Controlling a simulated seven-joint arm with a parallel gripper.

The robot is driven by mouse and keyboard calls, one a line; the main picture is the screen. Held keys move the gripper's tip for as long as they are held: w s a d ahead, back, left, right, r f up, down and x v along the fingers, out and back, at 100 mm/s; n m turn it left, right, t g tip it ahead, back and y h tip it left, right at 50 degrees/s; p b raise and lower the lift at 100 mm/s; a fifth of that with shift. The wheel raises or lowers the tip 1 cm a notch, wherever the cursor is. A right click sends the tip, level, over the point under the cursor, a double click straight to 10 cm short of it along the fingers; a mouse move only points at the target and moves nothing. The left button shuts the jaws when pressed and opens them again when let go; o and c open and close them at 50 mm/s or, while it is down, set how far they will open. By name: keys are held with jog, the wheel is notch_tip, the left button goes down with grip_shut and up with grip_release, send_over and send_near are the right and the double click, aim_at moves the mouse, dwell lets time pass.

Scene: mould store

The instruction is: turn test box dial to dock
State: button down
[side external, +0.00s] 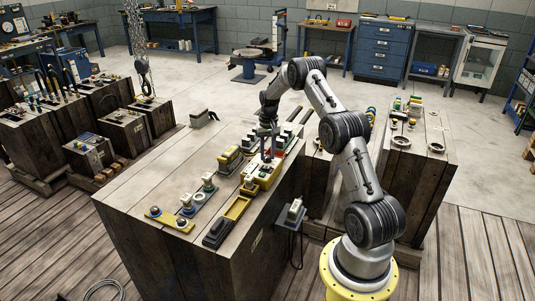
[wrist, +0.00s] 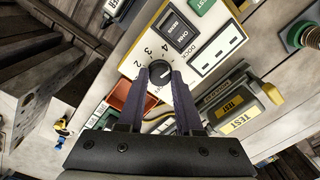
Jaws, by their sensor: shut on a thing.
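The test box (wrist: 207,35) has a cream face with a round black dial (wrist: 160,71), the numbers 2, 3 and 4 around it, and the word DOCK to the dial's upper right. My gripper (wrist: 161,78) has its two dark fingers on either side of the dial and is shut on it. The dial's pointer mark is too small to read surely. In the side external view my gripper (side external: 268,156) reaches down to the crowded far part of the wooden block's top; the dial is too small to make out there.
In the wrist view a yellow-handled TEST part (wrist: 235,112) lies right of the fingers. A grey box with a cable (side external: 293,211) hangs on the block's side.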

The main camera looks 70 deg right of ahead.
aim_at(268, 157)
dwell(0.4)
jog(key=c, duration=0.6)
grip_release()
notch_tip(268, 157, up, 14)
jog(key=shift+s+d+f, duration=0.1)
jog(key=shift+s, duration=0.05)
